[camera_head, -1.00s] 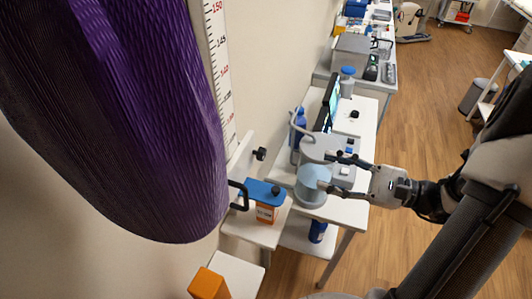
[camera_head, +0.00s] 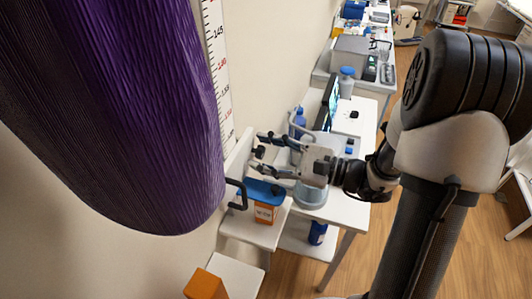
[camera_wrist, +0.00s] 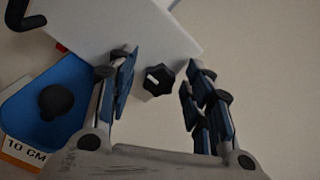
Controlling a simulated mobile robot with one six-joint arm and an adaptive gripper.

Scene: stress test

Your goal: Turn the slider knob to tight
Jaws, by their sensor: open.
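The black knob (camera_wrist: 158,79) with lobed edges and a white mark sits at the edge of a white plate (camera_wrist: 125,30) in the wrist view. It also shows as a small dark shape in the head view (camera_head: 258,152). My gripper (camera_wrist: 161,68) is open, with one finger on each side of the knob in the picture. A gap shows on both sides, and I see no contact. In the head view my gripper (camera_head: 262,151) is beside the wall, its fingers spread around the knob's place. I cannot read any tight label.
A blue piece with a dark round knob (camera_wrist: 56,102) and an orange block marked "10 CM" (camera_wrist: 22,150) lie at lower left. A black handle (camera_head: 237,194) stands near them. A large purple piece (camera_head: 150,120) hangs at left. A desk (camera_head: 345,208) stands behind my gripper.

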